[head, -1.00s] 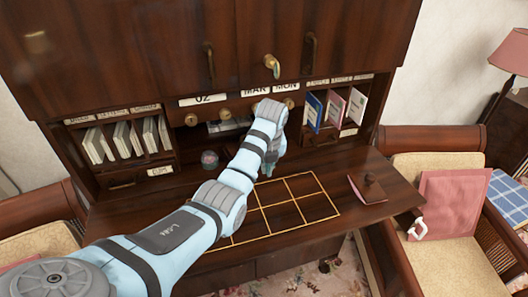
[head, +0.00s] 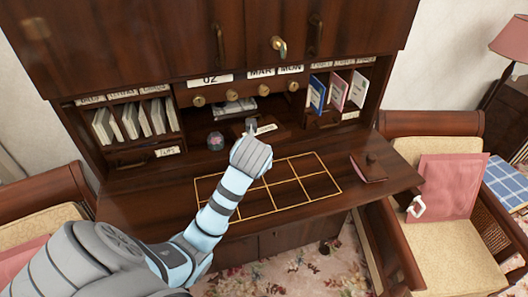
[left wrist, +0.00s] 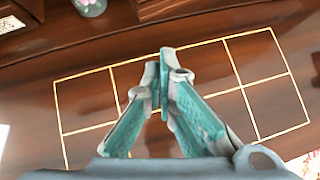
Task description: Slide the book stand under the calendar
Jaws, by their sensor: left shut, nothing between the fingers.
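The calendar shows as white plates reading 02, MAR and MON (head: 261,71) above a row of brass knobs in the desk hutch. Beneath it, a small dark wooden piece with a white label (head: 266,129) sits at the back of the desktop; I cannot tell whether this is the book stand. It also shows at the top of the left wrist view (left wrist: 165,8). My left gripper (left wrist: 160,62) is shut and empty, above the gold-lined desktop. In the head view, its tip (head: 250,126) appears in front of the wooden piece; contact cannot be told. My right gripper is out of view.
A small round jar (head: 215,141) stands left of the wooden piece. A grey-white stack (head: 233,108) lies in the niche under the knobs.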

